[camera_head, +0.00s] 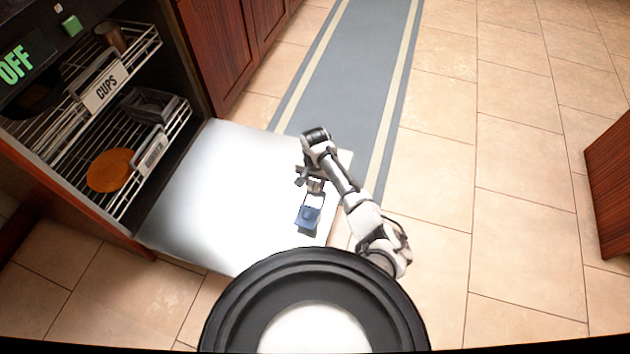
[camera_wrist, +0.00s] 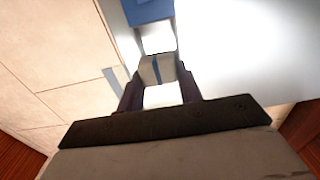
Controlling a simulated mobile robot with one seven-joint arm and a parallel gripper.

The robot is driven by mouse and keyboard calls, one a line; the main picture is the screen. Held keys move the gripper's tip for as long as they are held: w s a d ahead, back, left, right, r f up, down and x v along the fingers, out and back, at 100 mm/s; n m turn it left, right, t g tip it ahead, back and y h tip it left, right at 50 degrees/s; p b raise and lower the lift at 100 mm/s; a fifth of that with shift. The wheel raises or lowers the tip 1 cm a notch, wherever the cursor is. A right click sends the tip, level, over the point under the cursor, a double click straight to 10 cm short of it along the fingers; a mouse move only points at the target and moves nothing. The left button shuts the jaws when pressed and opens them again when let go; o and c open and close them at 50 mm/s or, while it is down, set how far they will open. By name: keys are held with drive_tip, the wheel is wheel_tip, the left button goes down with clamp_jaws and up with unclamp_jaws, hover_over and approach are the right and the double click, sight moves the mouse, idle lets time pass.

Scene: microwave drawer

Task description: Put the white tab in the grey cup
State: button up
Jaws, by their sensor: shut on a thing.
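The white tab (camera_wrist: 148,71), a small pale block with a blue stripe, is between the fingers of my gripper (camera_wrist: 158,82) in the wrist view. The gripper is shut on it. Just beyond the tab is a small pale grey boxy part (camera_wrist: 157,30) that looks like the grey cup, with a blue flap (camera_wrist: 150,9) past it. In the head view my gripper (camera_head: 314,186) is low over the white open door, close to the blue flap (camera_head: 308,217). The tab cannot be made out there, and the cup's inside is mostly hidden.
The open white door (camera_head: 215,190) lies flat before a cabinet with wire racks (camera_head: 75,150). The racks hold a dark cup (camera_head: 108,36), an orange plate (camera_head: 110,170) and a CUPS label (camera_head: 105,88). Tiled floor to the right is clear.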

drive_tip(key=shift+f+b, duration=2)
drive_tip(key=shift+f, duration=0.15)
drive_tip(key=shift+f+b, duration=0.45)
drive_tip(key=shift+f, duration=0.65)
